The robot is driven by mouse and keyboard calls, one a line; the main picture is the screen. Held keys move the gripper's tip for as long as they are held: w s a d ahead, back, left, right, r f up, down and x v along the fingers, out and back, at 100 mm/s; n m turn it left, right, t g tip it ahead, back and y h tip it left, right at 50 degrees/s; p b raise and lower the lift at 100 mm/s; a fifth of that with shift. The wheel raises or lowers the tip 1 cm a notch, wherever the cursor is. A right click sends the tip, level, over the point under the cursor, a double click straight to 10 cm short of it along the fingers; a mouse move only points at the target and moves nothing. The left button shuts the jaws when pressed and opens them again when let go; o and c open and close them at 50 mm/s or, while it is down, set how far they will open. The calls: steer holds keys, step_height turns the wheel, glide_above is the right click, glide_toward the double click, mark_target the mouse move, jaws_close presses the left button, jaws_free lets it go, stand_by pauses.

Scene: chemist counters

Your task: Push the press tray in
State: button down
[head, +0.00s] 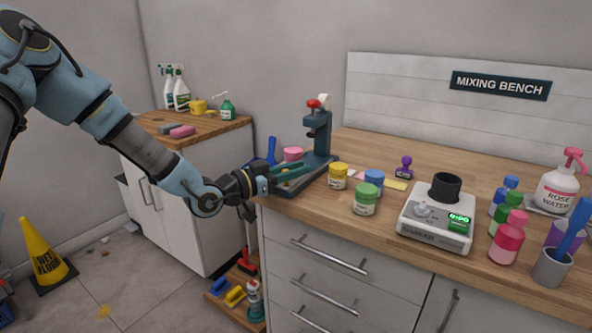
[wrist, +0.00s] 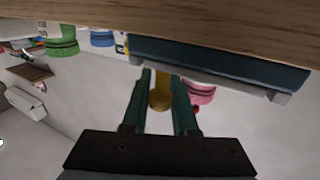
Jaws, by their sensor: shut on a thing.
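The press (head: 318,135) stands at the left end of the mixing bench, with a red knob on top and a dark blue-grey base (head: 313,180). I cannot clearly separate the press tray from the base. My gripper (head: 290,172) is low beside the press, its teal fingers over the near left part of the base. In the wrist view, the fingers (wrist: 160,85) stand a little apart, and a dark blue slab of the press (wrist: 215,60) lies by their tips. A yellow rounded shape (wrist: 160,97) shows between them. The contact is hidden.
A side counter (head: 215,127) stands at the left, beyond a floor gap.

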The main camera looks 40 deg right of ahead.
mark_target(303, 177)
steer(key=d, duration=0.1)
steer(key=w+d+b, duration=0.1)
steer(key=d, duration=0.1)
steer(key=c, duration=1)
jaws_free()
steer(key=a, duration=0.3)
steer(key=w+a+b, duration=0.1)
steer(key=a, duration=0.3)
steer(key=a+b, duration=0.1)
steer(key=a, duration=0.2)
steer(key=shift+w+a, duration=0.15)
steer(key=shift+a, duration=0.2)
steer(key=shift+o, duration=0.4)
